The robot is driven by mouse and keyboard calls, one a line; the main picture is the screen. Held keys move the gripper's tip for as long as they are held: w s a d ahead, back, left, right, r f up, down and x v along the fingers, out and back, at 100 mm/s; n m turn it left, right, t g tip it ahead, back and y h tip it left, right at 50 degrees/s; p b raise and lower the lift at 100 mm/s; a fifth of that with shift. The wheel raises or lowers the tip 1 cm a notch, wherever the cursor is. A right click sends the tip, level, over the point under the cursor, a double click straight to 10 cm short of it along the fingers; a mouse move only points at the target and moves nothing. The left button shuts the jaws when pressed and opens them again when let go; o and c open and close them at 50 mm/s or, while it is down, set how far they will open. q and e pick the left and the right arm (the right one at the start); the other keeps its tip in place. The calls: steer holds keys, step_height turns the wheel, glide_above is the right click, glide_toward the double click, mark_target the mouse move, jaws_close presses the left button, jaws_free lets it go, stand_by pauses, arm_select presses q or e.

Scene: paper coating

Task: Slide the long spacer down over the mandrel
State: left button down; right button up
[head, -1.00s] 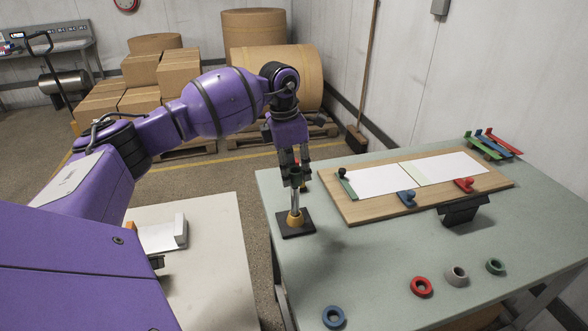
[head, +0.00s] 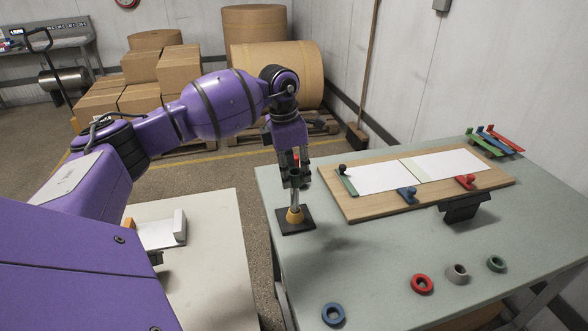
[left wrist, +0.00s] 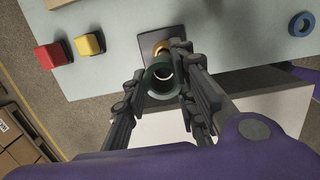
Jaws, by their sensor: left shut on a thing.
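The long spacer (left wrist: 161,84) is a dark green tube, held between the fingertips of my left gripper (left wrist: 162,88) in the left wrist view. In the head view my left gripper (head: 294,178) points down over the mandrel (head: 294,203), a grey rod. The mandrel rises from an orange collar on a black base plate (head: 309,223); the collar (left wrist: 167,47) and plate also show beyond the spacer in the left wrist view. The fingers largely hide the spacer in the head view. I cannot tell whether the mandrel's tip is inside it. My right gripper is out of view.
A blue ring (head: 333,315), red ring (head: 421,284), grey ring (head: 457,274) and green ring (head: 496,264) lie at the table's front. A wooden board (head: 345,212) with white sheets lies to the right. Red (left wrist: 50,55) and yellow (left wrist: 89,45) blocks stand near the table edge.

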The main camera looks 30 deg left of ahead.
arm_select(q)
steer(key=shift+f+b, duration=0.35)
steer(key=shift+f, duration=0.85)
steer(key=c, duration=1.4)
jaws_free()
steer(key=shift+o, duration=0.2)
steer(key=shift+r, duration=0.15)
steer(key=r, duration=0.4)
steer(key=s+r, duration=0.1)
steer(key=r, duration=0.3)
steer(key=a+r, duration=0.1)
steer(key=r, duration=0.2)
steer(key=shift+s+r, duration=0.2)
steer(key=shift+r, duration=0.2)
